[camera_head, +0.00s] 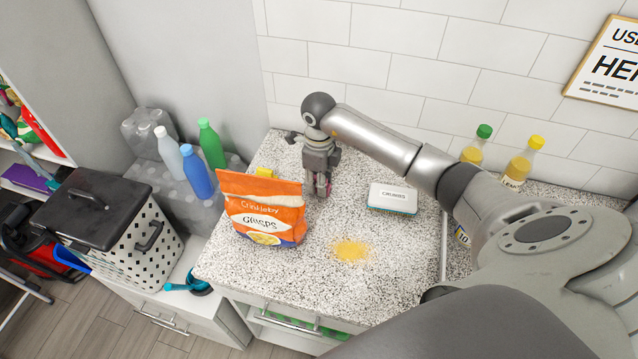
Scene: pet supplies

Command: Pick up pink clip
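The pink clip (328,188) shows only as a small patch of pink at the fingertips of my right gripper, behind the orange crisps bag. My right gripper (322,190) points down at the speckled counter, with its fingers close around or beside the clip. The clip is mostly hidden by the fingers, and it is too small to tell whether they are shut on it. My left gripper is not in view.
An orange crisps bag (262,207) stands just left of my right gripper, with a yellow object (265,172) behind it. Bottles (475,145) stand behind my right arm.

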